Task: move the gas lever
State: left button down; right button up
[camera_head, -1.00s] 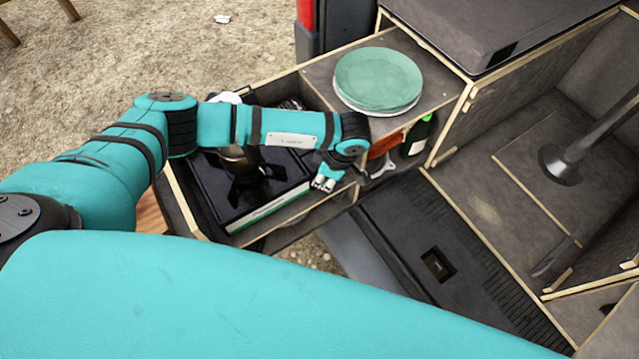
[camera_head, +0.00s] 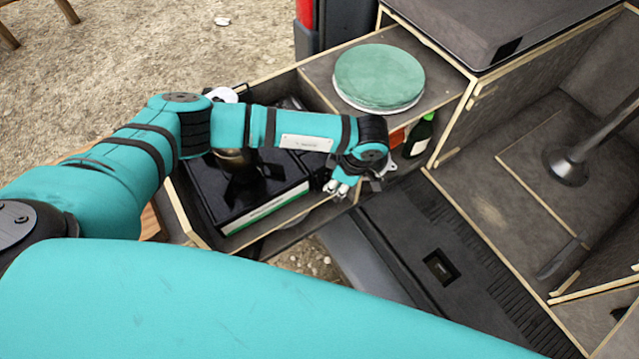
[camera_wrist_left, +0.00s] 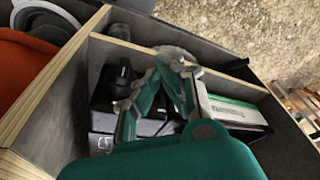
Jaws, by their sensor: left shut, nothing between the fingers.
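The black camping stove (camera_head: 250,195) sits in the open wooden drawer of the van kitchen, with a green-and-white strip along its side. In the left wrist view a dark knob-like part (camera_wrist_left: 118,76) stands up left of my fingers; I cannot tell for sure whether it is the gas lever. My left gripper (camera_head: 341,190) is shut and empty, at the right end of the stove by the drawer's front edge. Its fingers also show in the left wrist view (camera_wrist_left: 170,58), their tips together, over the compartment. My arm hides part of the stove. My right gripper is out of view.
A stack of green plates (camera_head: 380,75) stands on the shelf behind my gripper. A green bottle (camera_head: 418,136) is below it. Wooden partitions (camera_wrist_left: 45,85) border the compartment. The van floor (camera_head: 440,255) at front right is clear.

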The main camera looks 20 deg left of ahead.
pick_arm(q)
jog(key=shift+r, duration=0.1)
jog(key=v, duration=1.1)
jog(key=shift+d+r, duration=0.15)
jog(key=shift+r, duration=0.2)
